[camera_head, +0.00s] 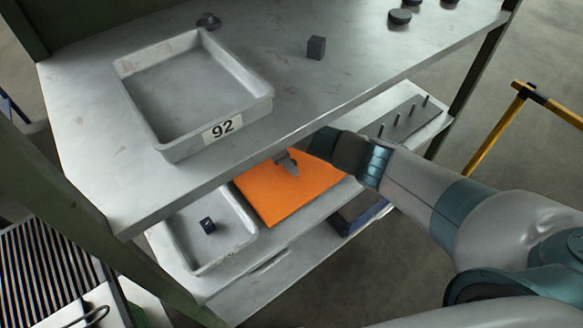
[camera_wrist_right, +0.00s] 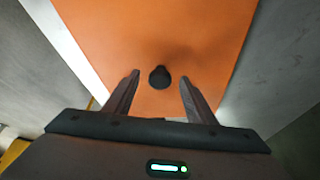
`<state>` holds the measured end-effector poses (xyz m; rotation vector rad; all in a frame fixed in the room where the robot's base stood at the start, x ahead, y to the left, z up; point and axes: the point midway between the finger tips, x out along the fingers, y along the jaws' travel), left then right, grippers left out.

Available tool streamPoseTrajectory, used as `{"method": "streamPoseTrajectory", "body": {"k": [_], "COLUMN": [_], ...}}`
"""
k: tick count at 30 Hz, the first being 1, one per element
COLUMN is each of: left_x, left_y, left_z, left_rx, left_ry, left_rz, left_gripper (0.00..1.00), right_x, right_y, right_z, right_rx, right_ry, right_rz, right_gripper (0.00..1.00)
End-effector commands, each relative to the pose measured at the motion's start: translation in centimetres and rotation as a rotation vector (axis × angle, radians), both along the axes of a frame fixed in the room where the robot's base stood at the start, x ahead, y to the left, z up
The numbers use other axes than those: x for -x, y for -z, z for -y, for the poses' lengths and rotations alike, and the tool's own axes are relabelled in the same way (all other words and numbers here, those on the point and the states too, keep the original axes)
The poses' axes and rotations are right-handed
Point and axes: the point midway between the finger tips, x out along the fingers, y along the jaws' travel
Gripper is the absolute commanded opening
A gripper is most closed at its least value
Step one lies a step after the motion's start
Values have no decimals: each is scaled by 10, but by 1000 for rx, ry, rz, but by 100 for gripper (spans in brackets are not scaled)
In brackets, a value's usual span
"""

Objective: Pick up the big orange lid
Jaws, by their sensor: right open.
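The big orange lid (camera_head: 293,195) lies on the lower shelf, partly under the upper shelf's front edge and partly hidden by my right arm. In the right wrist view the orange lid (camera_wrist_right: 205,45) fills the middle, with a round dark knob (camera_wrist_right: 160,77) on it. My right gripper (camera_wrist_right: 159,78) is open, with one finger on each side of the knob and a gap on both sides. In the head view my right gripper (camera_head: 287,163) is over the lid. The height of the fingers above the lid is hard to tell. My left gripper is not in view.
A grey tray labelled 92 (camera_head: 163,148) stands on the upper shelf (camera_head: 330,92), near a dark cube (camera_head: 316,47). A second tray (camera_head: 190,263) with a small dark block (camera_head: 207,225) is left of the lid. Upright pegs (camera_head: 397,121) stand on the right. A yellow barrier (camera_head: 497,130) is farther right.

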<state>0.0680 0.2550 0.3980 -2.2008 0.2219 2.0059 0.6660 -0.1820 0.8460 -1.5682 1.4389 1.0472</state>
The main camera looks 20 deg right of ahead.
Motion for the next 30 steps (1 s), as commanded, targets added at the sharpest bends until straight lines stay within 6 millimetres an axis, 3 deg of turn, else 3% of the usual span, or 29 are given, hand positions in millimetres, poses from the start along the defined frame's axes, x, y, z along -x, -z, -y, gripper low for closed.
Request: {"method": "streamPoseTrajectory", "body": {"k": [14, 15, 17, 21, 30], "left_x": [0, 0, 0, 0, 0], "left_y": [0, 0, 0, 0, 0], "left_z": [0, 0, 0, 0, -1], "left_rx": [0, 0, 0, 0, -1], "left_ry": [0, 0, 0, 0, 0], "left_rz": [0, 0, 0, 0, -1], "left_gripper": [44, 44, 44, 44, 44], "right_x": [0, 0, 0, 0, 0], "right_y": [2, 2, 2, 2, 1], "right_z": [0, 0, 0, 0, 0], "right_rx": [0, 0, 0, 0, -1], "right_ry": [0, 0, 0, 0, 0], "right_rz": [0, 0, 0, 0, 1], "right_gripper": [51, 48, 34, 0, 0]}}
